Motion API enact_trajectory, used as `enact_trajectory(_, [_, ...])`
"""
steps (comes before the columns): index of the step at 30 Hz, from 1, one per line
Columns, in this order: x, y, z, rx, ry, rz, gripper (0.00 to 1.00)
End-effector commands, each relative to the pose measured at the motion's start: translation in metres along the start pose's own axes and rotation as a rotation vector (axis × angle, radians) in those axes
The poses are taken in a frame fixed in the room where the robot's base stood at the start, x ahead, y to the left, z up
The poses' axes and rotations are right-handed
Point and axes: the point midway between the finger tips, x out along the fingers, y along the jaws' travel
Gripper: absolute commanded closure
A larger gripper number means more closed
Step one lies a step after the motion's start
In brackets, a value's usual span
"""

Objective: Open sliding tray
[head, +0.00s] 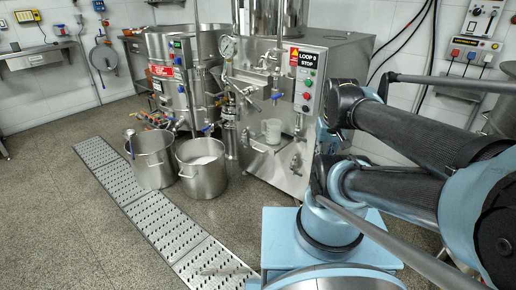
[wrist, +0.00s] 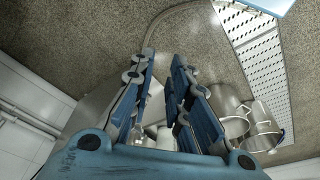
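The steel colloid mill (head: 345,62) stands at the centre back in the head view. On its front, a small tray-like ledge (head: 261,148) sticks out below a white beaker (head: 272,131). I cannot tell from this view how far the tray is slid out. My gripper (wrist: 162,60) shows in the wrist view with its two blue fingers spread apart and nothing between the tips. A small white cup-like shape (wrist: 163,135) shows low between the fingers, partly hidden by them. I cannot make out the gripper in the head view, where my arm covers the mill's right side.
Two steel pots, an empty-looking one (head: 153,160) and one with white contents (head: 203,170), stand on the floor left of the mill. A perforated drain strip (head: 160,219) runs past them. A second steel machine (head: 186,70) stands behind. The floor at left is clear.

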Motion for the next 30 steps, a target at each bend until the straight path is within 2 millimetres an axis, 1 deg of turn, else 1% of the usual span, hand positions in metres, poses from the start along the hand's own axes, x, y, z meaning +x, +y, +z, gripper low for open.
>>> enact_trajectory(2, [-0.004,-0.001,-0.007,-0.015,-0.001,0.001,0.83])
enact_trajectory(5, [-0.011,-0.005,-0.022,-0.046,-0.006,0.002,0.83])
enact_trajectory(9, [-0.022,-0.011,-0.051,-0.113,-0.013,0.007,0.83])
enact_trajectory(15, [-0.032,-0.022,-0.095,-0.21,-0.026,0.013,0.83])
enact_trajectory(22, [-0.034,-0.041,-0.149,-0.321,-0.038,0.022,0.83])
enact_trajectory(30, [-0.022,-0.073,-0.211,-0.453,-0.053,0.031,0.83])
